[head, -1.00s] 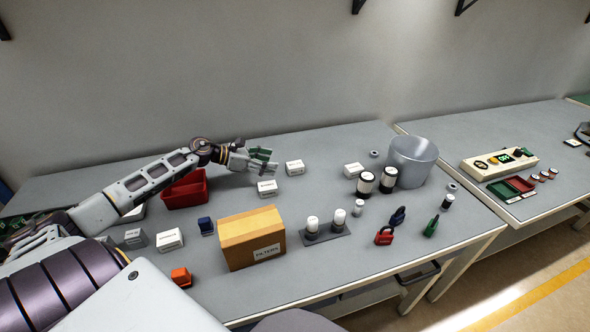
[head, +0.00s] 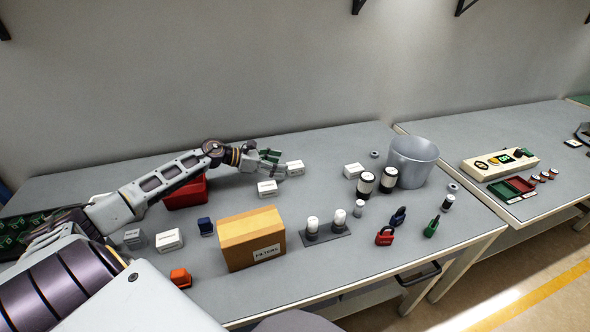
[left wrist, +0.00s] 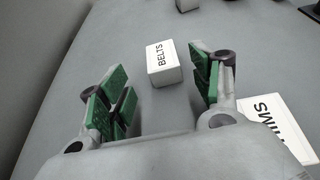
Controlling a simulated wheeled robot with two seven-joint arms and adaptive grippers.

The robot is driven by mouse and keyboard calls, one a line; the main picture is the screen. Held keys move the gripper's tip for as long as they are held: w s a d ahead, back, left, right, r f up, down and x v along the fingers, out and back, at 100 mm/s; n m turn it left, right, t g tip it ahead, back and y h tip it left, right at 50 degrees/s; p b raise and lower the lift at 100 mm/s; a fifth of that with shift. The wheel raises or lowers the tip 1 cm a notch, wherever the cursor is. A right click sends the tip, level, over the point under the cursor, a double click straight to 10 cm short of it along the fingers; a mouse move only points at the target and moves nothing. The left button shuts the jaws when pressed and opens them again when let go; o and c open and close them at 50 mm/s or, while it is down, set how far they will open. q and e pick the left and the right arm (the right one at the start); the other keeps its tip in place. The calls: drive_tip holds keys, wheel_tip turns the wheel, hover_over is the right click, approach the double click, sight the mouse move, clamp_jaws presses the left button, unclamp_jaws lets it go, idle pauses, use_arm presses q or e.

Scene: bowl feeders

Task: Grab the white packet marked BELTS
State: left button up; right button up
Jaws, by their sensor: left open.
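The white packet marked BELTS (left wrist: 163,64) lies on the table just ahead of my left gripper, between the lines of its two fingers in the left wrist view. In the head view this packet (head: 295,167) is at the tip of my left gripper (head: 275,161). My left gripper is open and empty, with green pads on its fingers. A second white packet (head: 267,189) lies nearer the front. In the left wrist view that packet (left wrist: 276,125), its label partly hidden, is beside the right finger. My right gripper is not in view.
A red bin (head: 187,193) sits under my left forearm. A cardboard box marked FILTERS (head: 250,240) stands in front. Another white packet (head: 354,171), white-and-black jars and a metal pot (head: 412,162) are to the right. The table behind the BELTS packet is clear.

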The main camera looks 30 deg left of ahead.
sight(291, 165)
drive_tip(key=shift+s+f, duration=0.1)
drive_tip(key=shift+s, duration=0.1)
use_arm(q)
drive_tip(key=shift+w+f, duration=0.1)
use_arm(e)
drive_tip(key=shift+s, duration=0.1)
use_arm(q)
drive_tip(key=shift+d, duration=0.15)
drive_tip(key=shift+x, duration=2.4)
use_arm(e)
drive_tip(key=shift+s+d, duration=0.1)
use_arm(q)
drive_tip(key=shift+f, duration=0.1)
drive_tip(key=c, duration=1.2)
